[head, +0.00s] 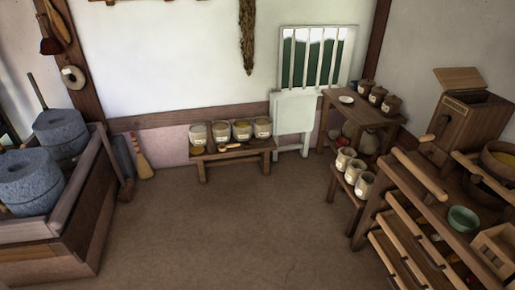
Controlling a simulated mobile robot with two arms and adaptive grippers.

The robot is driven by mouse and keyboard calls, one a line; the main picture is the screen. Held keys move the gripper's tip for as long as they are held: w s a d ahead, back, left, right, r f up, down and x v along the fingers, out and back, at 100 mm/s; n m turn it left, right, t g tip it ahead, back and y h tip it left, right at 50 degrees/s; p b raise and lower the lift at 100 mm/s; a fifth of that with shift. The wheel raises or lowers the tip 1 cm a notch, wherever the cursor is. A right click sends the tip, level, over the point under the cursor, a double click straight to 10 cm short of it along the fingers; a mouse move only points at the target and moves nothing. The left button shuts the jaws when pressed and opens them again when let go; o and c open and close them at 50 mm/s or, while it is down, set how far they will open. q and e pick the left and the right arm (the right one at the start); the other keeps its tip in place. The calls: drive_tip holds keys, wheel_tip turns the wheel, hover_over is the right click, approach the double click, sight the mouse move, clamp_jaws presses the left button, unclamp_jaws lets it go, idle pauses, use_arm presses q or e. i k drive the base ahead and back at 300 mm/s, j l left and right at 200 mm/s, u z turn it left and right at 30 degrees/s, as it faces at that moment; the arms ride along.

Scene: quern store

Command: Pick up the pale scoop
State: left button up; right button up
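A small pale wooden piece (230,148), which looks like a scoop lying on its side, rests on the low bench (203,157) against the back wall. It lies in front of the row of jars. It is small in the head view, so its exact shape is hard to tell. Neither of my grippers shows in the head view.
Several labelled jars (241,130) stand on the low bench. A cabinet with long wooden handles (410,250) stands at right, bearing a green bowl (463,219). Stone querns (27,182) sit in a wooden frame at left. The middle floor (230,230) is clear.

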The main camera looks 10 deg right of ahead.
sight(222, 147)
drive_tip(key=i+z, duration=0.15)
drive_tip(key=i, duration=1.2)
drive_tip(key=i+j+z, duration=0.1)
drive_tip(key=i, duration=1.25)
